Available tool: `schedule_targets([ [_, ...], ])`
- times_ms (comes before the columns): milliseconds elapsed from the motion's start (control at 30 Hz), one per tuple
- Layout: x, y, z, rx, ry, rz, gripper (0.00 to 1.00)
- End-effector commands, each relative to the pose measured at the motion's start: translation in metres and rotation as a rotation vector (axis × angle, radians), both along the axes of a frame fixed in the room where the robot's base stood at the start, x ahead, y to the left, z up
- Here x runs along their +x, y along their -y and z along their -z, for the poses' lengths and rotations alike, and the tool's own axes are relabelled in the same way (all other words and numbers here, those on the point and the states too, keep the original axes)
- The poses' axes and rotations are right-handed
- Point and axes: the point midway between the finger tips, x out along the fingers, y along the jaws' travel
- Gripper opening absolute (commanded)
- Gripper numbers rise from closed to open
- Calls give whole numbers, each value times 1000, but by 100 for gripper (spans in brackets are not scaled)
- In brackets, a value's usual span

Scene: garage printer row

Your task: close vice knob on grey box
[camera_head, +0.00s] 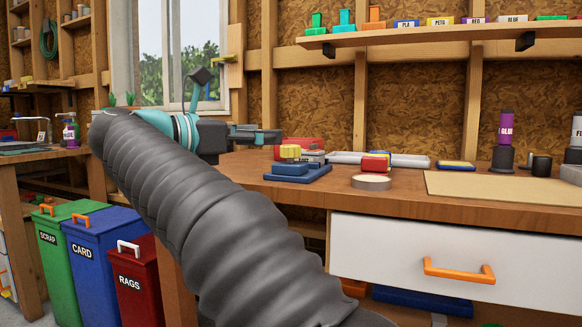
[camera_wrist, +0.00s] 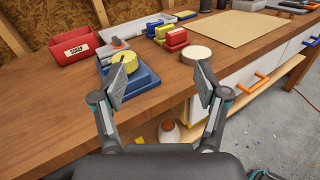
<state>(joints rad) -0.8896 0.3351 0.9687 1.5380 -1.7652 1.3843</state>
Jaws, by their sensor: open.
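A yellow knob (camera_head: 290,151) sits on a blue stepped base (camera_head: 297,174) on the workbench. In the wrist view the yellow knob (camera_wrist: 125,62) shows just past my left finger, which partly covers it and the blue base (camera_wrist: 143,80). A small grey piece (camera_wrist: 117,44) lies beside the knob; I cannot tell if it is the grey box. My gripper (camera_wrist: 161,82) is open and empty, its fingers spread above the bench's front edge. In the head view my gripper (camera_head: 262,135) is left of the knob and a little higher, apart from it.
A red scrap bin (camera_wrist: 75,47) stands behind the base at left. Red and yellow blocks (camera_wrist: 172,36) and a cream tape roll (camera_wrist: 198,52) lie to its right. A tan mat (camera_wrist: 238,28) lies farther right. A white drawer (camera_head: 450,262) is below the bench top.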

Motion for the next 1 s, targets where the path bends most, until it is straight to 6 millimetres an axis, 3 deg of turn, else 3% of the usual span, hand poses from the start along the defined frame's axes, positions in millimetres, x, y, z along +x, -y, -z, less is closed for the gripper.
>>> schedule_targets([
  [167, 0, 0, 17, -42, -21, -156, 73],
  [300, 15, -20, 35, -78, -50, -249, 73],
  [467, 23, -25, 34, -75, -41, -287, 73],
  [667, 43, -11, 34, -74, -40, -284, 73],
  [1000, 96, 25, 34, -75, -41, -283, 73],
])
